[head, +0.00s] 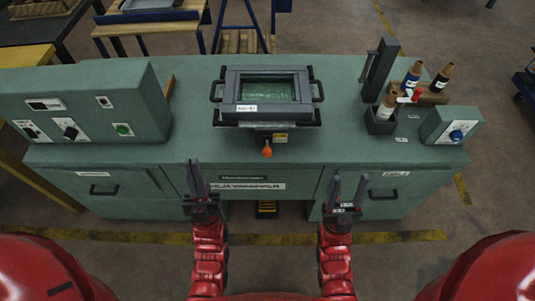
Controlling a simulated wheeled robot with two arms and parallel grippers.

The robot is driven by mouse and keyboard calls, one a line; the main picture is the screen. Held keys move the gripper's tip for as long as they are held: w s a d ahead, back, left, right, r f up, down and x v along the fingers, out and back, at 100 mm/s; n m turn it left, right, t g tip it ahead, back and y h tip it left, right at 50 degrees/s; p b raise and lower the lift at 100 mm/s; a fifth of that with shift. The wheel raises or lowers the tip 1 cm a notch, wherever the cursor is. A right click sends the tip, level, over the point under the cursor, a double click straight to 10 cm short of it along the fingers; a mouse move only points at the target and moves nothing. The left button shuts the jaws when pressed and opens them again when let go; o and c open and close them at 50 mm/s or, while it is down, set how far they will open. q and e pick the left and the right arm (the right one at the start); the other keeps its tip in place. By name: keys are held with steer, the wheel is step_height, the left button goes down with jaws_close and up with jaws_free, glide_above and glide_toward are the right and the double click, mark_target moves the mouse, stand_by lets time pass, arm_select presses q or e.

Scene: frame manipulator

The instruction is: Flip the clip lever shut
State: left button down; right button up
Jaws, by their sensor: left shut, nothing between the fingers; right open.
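The clip lever seems to be the small part with an orange knob (267,149) at the front of the dark frame (266,95), near the front edge of the green bench. It is too small to tell its exact angle. The frame has side handles and a green panel inside. My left gripper (195,178) is shut and empty, in front of the bench and left of the knob. My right gripper (347,190) is open and empty, in front of the bench and right of the knob. Both grippers are apart from the frame and the lever.
A green control box (85,108) stands on the left of the bench (190,140). The bench top beside the frame is mostly clear.

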arm_select(q)
steer(key=w+d+f+m+g+h+b, duration=0.1)
steer(key=w+d+f+g+b, duration=0.1)
steer(key=w+d+f+g, duration=0.2)
steer(key=w+d+f+m+g+h+b, duration=0.1)
steer(key=w+d+f+g, duration=0.3)
steer(key=f, duration=0.7)
steer(key=w+d+f+m+g+h+b, duration=0.1)
steer(key=w+d+f+g+b, duration=0.2)
steer(key=d+f, duration=0.4)
steer(key=shift+w+f+m+g+b, duration=0.3)
steer(key=shift+w+f+g, duration=0.2)
steer(key=shift+g, duration=0.4)
steer(key=shift+d, duration=0.1)
steer(key=r+p, duration=0.2)
glide_above(268, 152)
steer(key=f, duration=0.3)
steer(key=shift+s+d+f, duration=0.1)
steer(key=shift+s+f, duration=0.35)
steer(key=shift+f, duration=0.35)
